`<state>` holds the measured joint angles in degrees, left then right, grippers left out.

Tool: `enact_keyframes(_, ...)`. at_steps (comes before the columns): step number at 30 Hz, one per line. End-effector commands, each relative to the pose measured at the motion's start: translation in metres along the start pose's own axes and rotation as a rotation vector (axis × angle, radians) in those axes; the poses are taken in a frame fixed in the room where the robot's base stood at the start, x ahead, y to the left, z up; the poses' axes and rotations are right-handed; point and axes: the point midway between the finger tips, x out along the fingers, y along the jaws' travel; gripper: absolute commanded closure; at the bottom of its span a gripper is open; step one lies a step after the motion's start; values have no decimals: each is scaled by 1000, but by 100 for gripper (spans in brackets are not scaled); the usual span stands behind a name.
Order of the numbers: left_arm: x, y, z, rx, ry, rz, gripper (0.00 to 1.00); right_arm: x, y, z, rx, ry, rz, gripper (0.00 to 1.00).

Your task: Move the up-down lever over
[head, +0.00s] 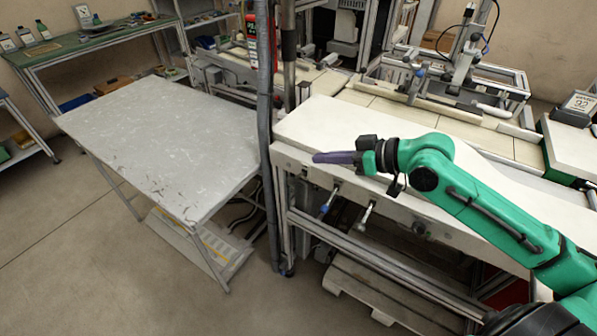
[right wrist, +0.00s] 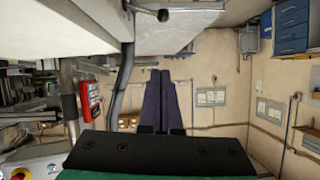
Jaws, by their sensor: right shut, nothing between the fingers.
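My right gripper (head: 325,158) has slim purple fingers closed together, with nothing between them. It is in front of the white-topped machine bench, at about the height of its top edge. The fingers also show in the right wrist view (right wrist: 158,82). Below them on the bench front, a lever with a blue tip (head: 325,208) and a lever with a pale tip (head: 367,214) stick out. I cannot tell which is the up-down lever. The fingers are apart from both. A dark knob on a short rod (right wrist: 163,15) shows at the top of the right wrist view. My left gripper is out of view.
A grey metal table (head: 165,140) stands to the left. A vertical post (head: 265,130) with a hose rises between it and the white bench top (head: 320,120). A wooden pallet (head: 385,295) lies under the bench. The floor in front is clear.

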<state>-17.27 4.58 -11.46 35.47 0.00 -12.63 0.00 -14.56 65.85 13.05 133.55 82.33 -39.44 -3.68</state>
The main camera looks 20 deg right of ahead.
Motion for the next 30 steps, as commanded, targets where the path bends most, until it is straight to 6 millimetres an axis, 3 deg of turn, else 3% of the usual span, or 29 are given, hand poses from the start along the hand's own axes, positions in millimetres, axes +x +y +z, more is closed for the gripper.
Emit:
enact_keyframes(15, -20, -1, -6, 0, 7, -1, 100, 82, -1, 1, 3, 0, -1, 100)
enact_keyframes(21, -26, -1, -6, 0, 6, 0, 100, 87, 0, 32, 3, -3, 1, 100)
enact_keyframes(30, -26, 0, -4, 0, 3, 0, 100, 89, 0, 40, 0, 0, 1, 100)
